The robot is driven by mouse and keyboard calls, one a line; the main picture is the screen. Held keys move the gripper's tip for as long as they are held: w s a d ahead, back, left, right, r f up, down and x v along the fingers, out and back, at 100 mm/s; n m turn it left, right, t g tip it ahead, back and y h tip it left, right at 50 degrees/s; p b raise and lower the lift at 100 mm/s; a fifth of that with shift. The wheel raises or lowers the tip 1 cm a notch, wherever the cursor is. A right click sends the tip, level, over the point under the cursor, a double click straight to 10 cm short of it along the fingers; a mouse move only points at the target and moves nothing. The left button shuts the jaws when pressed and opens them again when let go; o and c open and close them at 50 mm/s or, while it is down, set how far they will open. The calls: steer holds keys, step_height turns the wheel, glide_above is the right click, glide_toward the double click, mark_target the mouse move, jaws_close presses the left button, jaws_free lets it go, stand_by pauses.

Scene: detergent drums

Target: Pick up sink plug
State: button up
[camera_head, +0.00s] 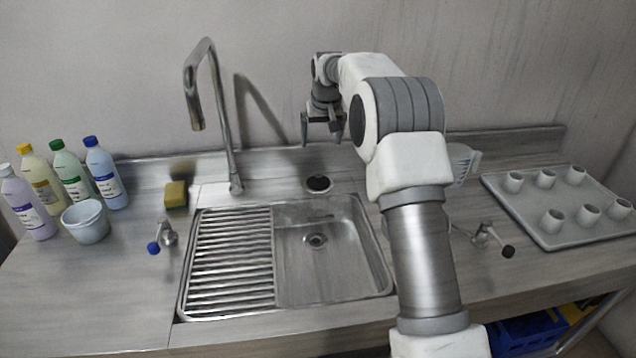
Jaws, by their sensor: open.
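A small round black sink plug (318,183) lies on the steel counter just behind the sink's bowl (335,262). My gripper (321,142) is above and slightly behind the plug, pointing down with its two fingers apart and nothing between them. There is a gap between the fingertips and the plug. The drain (315,241) in the bowl is in plain view, and no plug sits over it.
A tall faucet (222,120) stands left of the plug. A sponge (176,194), a bucket (86,221) and several bottles (106,175) are at the left. A tray (530,222) of cups is at the right. Tap handles (160,240) flank the sink.

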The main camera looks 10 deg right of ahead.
glide_toward(319, 173)
steer(key=x, duration=0.5)
steer(key=shift+w+a, duration=0.15)
steer(key=shift+a, duration=0.05)
steer(key=shift+x, duration=2.8)
steer(key=shift+d, duration=0.1)
steer(key=c, duration=1.1)
